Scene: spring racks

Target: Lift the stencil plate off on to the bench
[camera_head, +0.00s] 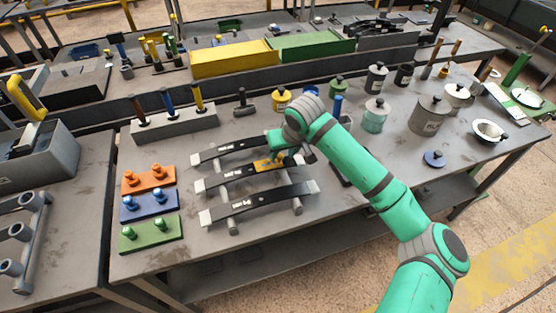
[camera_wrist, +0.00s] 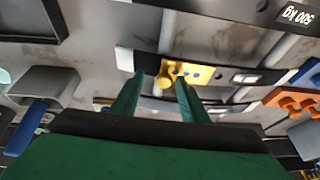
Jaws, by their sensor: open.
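The stencil plate, a small yellow plate (camera_head: 266,163), lies on the middle dark leaf spring (camera_head: 222,181), near its right end. In the wrist view the yellow plate (camera_wrist: 172,70) has blue spots along it and lies just beyond my fingertips, nearer the right one. My gripper (camera_head: 279,156) is over the right part of the rack, close to the plate and partly covering it. In the wrist view my gripper (camera_wrist: 160,80) has its two green fingers apart with nothing held between them. I cannot tell whether a finger touches the plate.
The near spring (camera_head: 262,203) and far spring (camera_head: 232,149) lie on the same grey rack bars. Orange (camera_head: 148,180), blue (camera_head: 150,205) and green (camera_head: 151,235) peg blocks stand left. A grey tool block (camera_head: 175,124) and several jars are behind.

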